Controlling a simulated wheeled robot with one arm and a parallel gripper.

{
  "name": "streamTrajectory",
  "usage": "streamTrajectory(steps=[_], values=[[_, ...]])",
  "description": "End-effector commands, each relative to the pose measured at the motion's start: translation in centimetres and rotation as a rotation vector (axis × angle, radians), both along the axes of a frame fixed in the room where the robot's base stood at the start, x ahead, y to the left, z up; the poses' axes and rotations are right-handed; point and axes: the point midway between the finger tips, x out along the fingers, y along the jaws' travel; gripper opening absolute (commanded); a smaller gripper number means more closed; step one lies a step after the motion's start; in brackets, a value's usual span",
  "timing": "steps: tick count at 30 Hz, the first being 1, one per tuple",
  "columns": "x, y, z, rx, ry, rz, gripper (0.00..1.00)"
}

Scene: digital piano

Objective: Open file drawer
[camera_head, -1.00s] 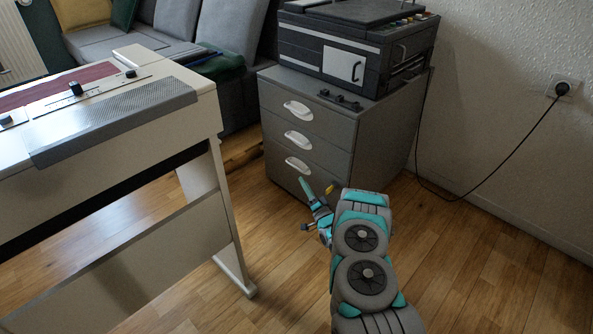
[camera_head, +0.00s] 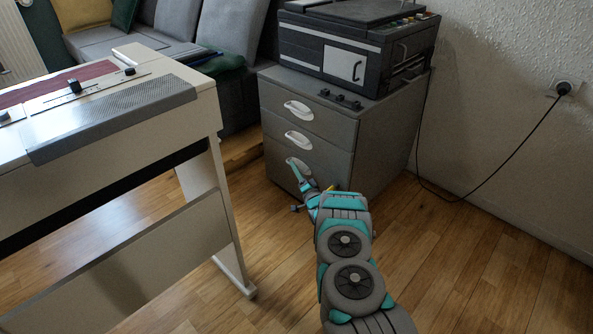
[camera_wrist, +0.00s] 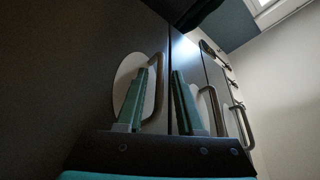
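The grey file cabinet (camera_head: 378,150) has three drawers stacked in its front, each with a white oval plate and a bar handle. All drawers look closed. The top handle (camera_head: 298,109), middle handle (camera_head: 298,139) and bottom handle (camera_head: 299,167) show in the head view. My gripper (camera_head: 300,172) is at the bottom drawer, partly covering its handle. In the wrist view my gripper (camera_wrist: 161,88) is open, its two green fingers apart. The nearest handle (camera_wrist: 160,78) appears between them in the picture; contact cannot be told. The other handles lie to the right.
A black printer (camera_head: 350,55) stands on the cabinet. A white digital piano (camera_head: 120,160) is close on the left. A grey sofa (camera_head: 225,40) is behind. A black cable (camera_head: 500,170) runs down the right wall; floor between is free.

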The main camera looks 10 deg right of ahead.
Motion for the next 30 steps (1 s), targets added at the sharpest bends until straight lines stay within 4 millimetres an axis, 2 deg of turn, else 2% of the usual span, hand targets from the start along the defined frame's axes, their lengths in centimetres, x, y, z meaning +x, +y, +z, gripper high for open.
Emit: streamTrajectory(steps=[1,9,30], values=[[0.00,-0.02,-0.01,0.000,0.000,0.000,0.30],[-0.02,-0.03,-0.03,0.000,0.001,-0.001,0.00],[-0.03,-0.04,-0.04,0.000,0.001,-0.001,0.00]])
